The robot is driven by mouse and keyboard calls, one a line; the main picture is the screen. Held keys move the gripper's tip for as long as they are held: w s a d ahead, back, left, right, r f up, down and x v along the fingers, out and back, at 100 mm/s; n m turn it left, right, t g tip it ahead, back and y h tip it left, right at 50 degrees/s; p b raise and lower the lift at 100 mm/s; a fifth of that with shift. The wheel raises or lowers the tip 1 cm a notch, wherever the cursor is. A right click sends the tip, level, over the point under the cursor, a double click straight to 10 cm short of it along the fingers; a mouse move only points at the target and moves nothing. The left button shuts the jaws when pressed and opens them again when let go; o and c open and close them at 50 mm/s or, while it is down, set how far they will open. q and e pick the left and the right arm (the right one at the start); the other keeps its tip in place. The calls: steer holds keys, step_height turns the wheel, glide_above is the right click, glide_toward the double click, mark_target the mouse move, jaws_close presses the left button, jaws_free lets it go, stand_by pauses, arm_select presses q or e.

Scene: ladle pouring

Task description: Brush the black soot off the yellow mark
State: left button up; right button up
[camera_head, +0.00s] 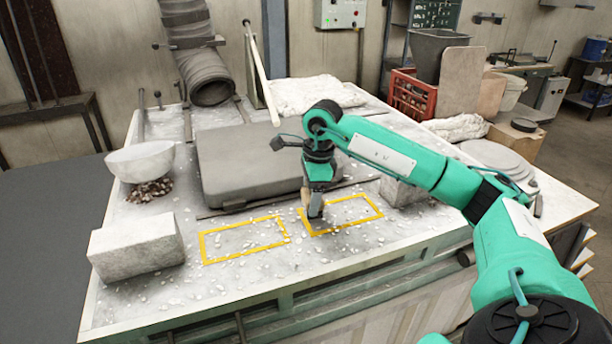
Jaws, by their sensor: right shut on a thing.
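Two yellow rectangular outlines lie on the pale tabletop: a left mark (243,219) and a right mark (358,197). White specks are scattered in and around both. I cannot make out clear black soot in either mark. My right gripper (313,187) points down at the left end of the right mark. It is shut on a small tool (316,206), likely a brush, with a tan part and a dark grey part. The gripper partly hides it, and I cannot tell whether its lower end touches the table. My left gripper is not in view.
A grey slab (251,158) lies behind the marks. A white bowl (141,161) stands over dark crumbs (149,190) at the left, behind a stone block (137,246). Another block (401,191) sits right of the right mark. The table's front strip holds only scattered specks.

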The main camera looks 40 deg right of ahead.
steer(key=shift+s+d+r+p, duration=0.1)
steer(key=shift+d+r+p, duration=0.1)
steer(key=shift+r, duration=0.25)
steer(key=shift+s+d+r+p, duration=0.1)
steer(key=shift+r+p, duration=0.05)
steer(key=shift+r, duration=0.25)
steer(key=shift+r+p, duration=0.4)
steer(key=shift+r, duration=0.35)
steer(key=shift+w+a+r+p, duration=0.1)
steer(key=shift+r+p, duration=0.45)
steer(key=shift+r, duration=0.65)
